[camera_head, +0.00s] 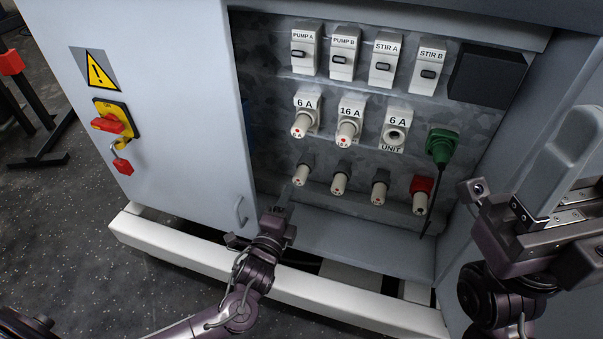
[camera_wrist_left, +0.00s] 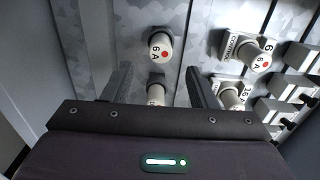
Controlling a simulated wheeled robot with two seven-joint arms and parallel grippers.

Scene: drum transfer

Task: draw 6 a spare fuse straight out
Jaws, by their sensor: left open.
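Several spare fuses stick out in the cabinet's lower row. The leftmost, a white cylinder (camera_head: 301,175), shows in the left wrist view as a 6 A fuse (camera_wrist_left: 160,47) with a red dot. A second spare fuse (camera_head: 340,183) is beside it; it shows partly in the wrist view (camera_wrist_left: 156,92). My left gripper (camera_head: 282,207) is open and empty, just below the leftmost spare in the head view. In the wrist view its fingers (camera_wrist_left: 157,70) point toward the row, apart from the 6 A fuse. My right gripper (camera_head: 515,215) is at the right; its jaw state is unclear.
Above the spares are a 6 A holder (camera_head: 304,120), a 16 A holder (camera_head: 348,125) and an open 6 A UNIT socket (camera_head: 396,135). A green plug (camera_head: 441,148) and a red-collared holder (camera_head: 421,195) are at the right. The cabinet door (camera_head: 180,130) borders the left.

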